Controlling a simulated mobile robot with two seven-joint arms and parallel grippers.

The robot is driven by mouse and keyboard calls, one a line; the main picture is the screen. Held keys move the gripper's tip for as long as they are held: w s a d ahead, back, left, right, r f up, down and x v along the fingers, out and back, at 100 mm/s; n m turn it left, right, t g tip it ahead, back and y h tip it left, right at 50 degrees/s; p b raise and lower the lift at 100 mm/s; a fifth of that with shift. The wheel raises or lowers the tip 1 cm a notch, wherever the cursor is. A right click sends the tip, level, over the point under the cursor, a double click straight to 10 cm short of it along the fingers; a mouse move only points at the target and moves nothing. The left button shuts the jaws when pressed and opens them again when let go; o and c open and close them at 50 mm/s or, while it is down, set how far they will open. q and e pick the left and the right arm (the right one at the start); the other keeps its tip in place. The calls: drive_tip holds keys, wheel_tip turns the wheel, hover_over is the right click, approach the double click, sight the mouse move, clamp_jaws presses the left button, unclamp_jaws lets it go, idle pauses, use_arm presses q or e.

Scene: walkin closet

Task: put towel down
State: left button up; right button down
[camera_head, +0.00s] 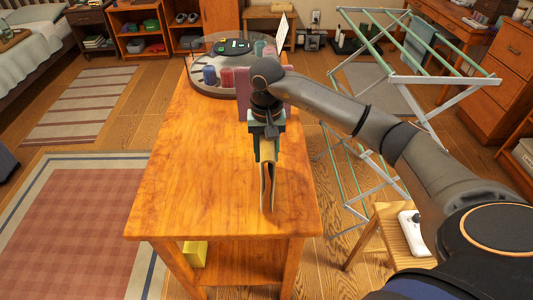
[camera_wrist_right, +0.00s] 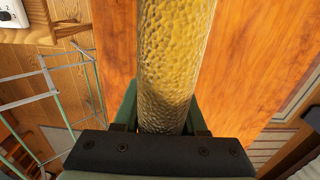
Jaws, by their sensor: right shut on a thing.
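My right gripper (camera_head: 266,132) points down over the wooden table (camera_head: 180,190) and is shut on a yellow towel (camera_head: 267,170). The towel hangs folded and narrow below the fingers, above the middle to right part of the tabletop. I cannot tell whether its lower end touches the wood. In the right wrist view the towel (camera_wrist_right: 176,60) runs up from between the fingers (camera_wrist_right: 165,122), with the table (camera_wrist_right: 240,60) behind it. My left gripper is not in view.
A round tray (camera_head: 203,84) with several coloured jars stands at the table's far end. A pink item (camera_head: 243,104) is partly hidden behind my gripper. A drying rack (camera_head: 372,75) and a stool (camera_head: 388,232) stand right of the table. The table's near left is clear.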

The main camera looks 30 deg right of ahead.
drive_tip(key=shift+f, duration=0.65)
drive_tip(key=shift+f, duration=0.2)
drive_tip(key=shift+c, duration=2.3)
unclamp_jaws()
drive_tip(key=shift+r, duration=0.1)
wheel_tip(320, 180, up, 12)
drive_tip(key=shift+r+b, duration=0.1)
drive_tip(key=shift+b, duration=0.3)
